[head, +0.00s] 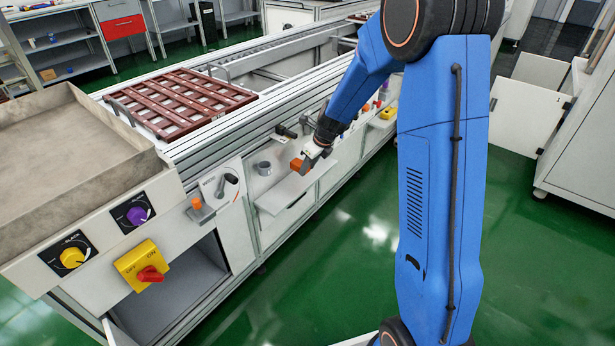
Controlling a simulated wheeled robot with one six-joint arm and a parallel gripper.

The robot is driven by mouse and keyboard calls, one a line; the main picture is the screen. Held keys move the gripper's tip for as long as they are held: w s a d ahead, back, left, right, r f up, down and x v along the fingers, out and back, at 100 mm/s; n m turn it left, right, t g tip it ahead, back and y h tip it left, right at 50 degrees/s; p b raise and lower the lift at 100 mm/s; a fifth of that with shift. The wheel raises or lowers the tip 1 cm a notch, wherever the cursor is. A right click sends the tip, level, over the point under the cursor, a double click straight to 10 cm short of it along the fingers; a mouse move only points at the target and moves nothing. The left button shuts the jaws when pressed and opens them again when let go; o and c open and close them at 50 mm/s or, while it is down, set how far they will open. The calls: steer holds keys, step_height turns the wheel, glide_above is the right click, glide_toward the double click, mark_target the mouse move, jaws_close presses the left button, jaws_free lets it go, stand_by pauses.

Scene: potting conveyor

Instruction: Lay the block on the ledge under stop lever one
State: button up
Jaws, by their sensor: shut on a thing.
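My gripper (309,161) is shut on a small orange block (296,164). It holds the block over the white ledge (272,203) on the side of the conveyor. The picture is too small to tell whether the block touches the ledge. A black-handled lever (287,132) sticks out of the panel behind and left of my gripper. Another dark lever (228,181) sits on a pale plate to the left of the ledge. I cannot read which of them is lever one.
A grey cylinder (264,168) stands at the ledge's back, left of the block. An orange-topped part (198,206), a purple knob (137,214), a yellow knob (72,257) and a yellow box with a red switch (142,266) line the left panel. Green floor in front is clear.

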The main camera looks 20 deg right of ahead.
step_height(320, 180, down, 4)
steer(key=shift+f, duration=0.15)
steer(key=shift+w+a+f, duration=0.1)
steer(key=shift+w+f, duration=0.05)
steer(key=shift+f, duration=0.1)
steer(key=shift+f, duration=0.15)
steer(key=o, duration=1.1)
